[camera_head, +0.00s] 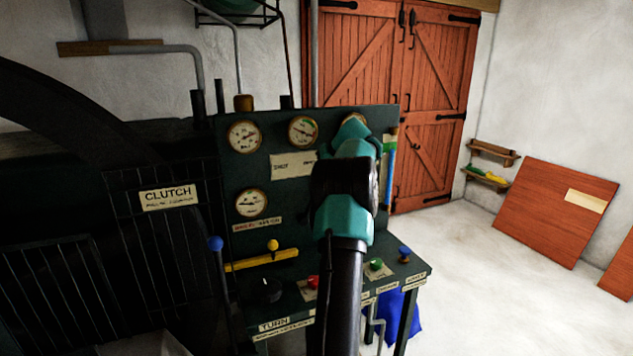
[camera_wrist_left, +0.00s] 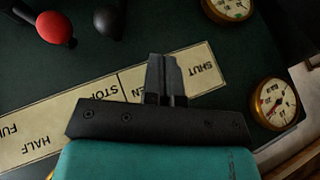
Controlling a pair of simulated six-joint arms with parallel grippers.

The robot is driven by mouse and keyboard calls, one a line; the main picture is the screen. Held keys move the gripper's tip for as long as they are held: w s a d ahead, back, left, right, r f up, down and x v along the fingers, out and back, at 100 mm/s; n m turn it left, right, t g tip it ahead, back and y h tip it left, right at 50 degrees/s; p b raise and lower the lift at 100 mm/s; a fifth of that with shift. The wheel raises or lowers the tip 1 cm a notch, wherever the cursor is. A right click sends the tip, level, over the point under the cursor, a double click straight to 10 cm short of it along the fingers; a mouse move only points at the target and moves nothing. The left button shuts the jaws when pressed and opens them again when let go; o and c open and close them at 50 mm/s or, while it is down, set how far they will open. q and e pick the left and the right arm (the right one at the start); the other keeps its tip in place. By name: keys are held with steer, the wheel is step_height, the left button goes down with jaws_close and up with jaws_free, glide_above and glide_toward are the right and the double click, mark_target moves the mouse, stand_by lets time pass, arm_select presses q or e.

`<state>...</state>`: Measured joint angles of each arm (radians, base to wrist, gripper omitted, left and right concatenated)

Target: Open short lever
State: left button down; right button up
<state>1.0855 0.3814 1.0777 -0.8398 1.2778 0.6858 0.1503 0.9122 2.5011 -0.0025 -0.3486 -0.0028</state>
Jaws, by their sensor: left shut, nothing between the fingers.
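In the left wrist view my left gripper (camera_wrist_left: 166,62) is shut and empty. Its fingertips are over or near a pale label plate (camera_wrist_left: 100,88) with SHUT, STOP, HALF and FULL, and cover part of another word. A lever with a red ball knob (camera_wrist_left: 54,27) and one with a black knob (camera_wrist_left: 108,20) show at the top left, apart from the fingers. I cannot tell which is the short lever. In the head view my arm reaches to the dark panel, hiding the levers and fingertips; part of the label plate (camera_head: 291,166) shows.
Gauges (camera_head: 244,136) sit on the panel. A blue-knobbed lever (camera_head: 215,244), a yellow-knobbed slider (camera_head: 272,245), a red button (camera_head: 313,282) and a green button (camera_head: 376,264) are below. A blue tube (camera_head: 391,165) stands right of my arm. Open floor lies to the right.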

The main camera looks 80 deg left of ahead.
arm_select(q)
steer(key=shift+v, duration=2.3)
steer(key=shift+s, duration=0.15)
